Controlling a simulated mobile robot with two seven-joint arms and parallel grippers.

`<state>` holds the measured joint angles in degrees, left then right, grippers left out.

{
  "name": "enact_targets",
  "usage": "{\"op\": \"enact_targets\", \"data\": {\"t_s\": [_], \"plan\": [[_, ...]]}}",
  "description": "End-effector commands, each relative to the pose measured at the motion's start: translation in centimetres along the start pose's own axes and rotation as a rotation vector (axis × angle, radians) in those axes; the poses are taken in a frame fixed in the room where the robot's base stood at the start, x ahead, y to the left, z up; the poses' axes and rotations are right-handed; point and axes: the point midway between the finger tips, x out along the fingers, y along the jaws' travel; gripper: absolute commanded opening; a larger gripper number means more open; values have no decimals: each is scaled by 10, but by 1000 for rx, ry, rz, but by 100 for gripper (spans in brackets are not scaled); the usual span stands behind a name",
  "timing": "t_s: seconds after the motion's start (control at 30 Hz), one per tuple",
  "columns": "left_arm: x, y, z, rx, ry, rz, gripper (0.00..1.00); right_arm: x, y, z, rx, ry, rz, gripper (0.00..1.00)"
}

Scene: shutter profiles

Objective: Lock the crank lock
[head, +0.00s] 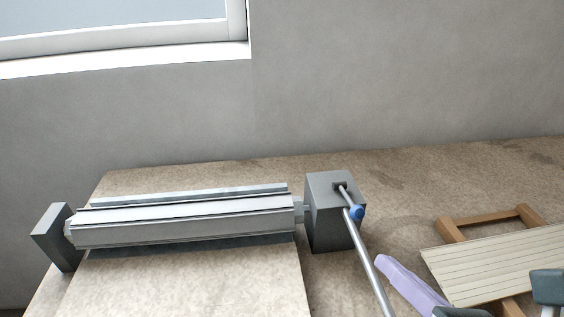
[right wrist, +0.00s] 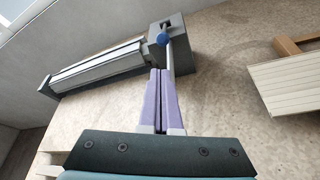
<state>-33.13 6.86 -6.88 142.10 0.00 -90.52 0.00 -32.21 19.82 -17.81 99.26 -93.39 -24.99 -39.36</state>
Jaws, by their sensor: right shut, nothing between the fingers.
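The crank lock is a grey box (head: 334,215) at the right end of a shutter roller (head: 185,218). In the right wrist view the blue piece (right wrist: 162,39) and the box (right wrist: 178,58) show beyond my fingers. My right gripper (head: 381,262) has pale purple fingers, shut and empty, just right of the rod. In the right wrist view the fingertips (right wrist: 160,72) lie beside the rod; contact cannot be told. My left gripper is not in view.
The roller's left end sits in a dark grey bracket (head: 54,237). A slatted cream panel (head: 500,265) rests on a wooden frame (head: 490,222) at the right. The stone-like surface (head: 410,195) behind the box is bare. A window (head: 120,25) is at the upper left.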

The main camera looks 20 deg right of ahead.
Motion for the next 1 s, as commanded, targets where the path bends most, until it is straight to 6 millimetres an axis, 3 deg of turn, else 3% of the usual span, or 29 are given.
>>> {"op": "enact_targets", "data": {"t_s": [0.27, 0.7, 1.0], "plan": [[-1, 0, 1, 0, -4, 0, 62, 4, 0, 1, 5, -3, -1, 0], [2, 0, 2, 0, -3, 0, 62, 77, 0, 2, 6, -5, -2, 0], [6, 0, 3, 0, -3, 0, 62, 100, 0, 1, 7, -3, -2, 0]]}}
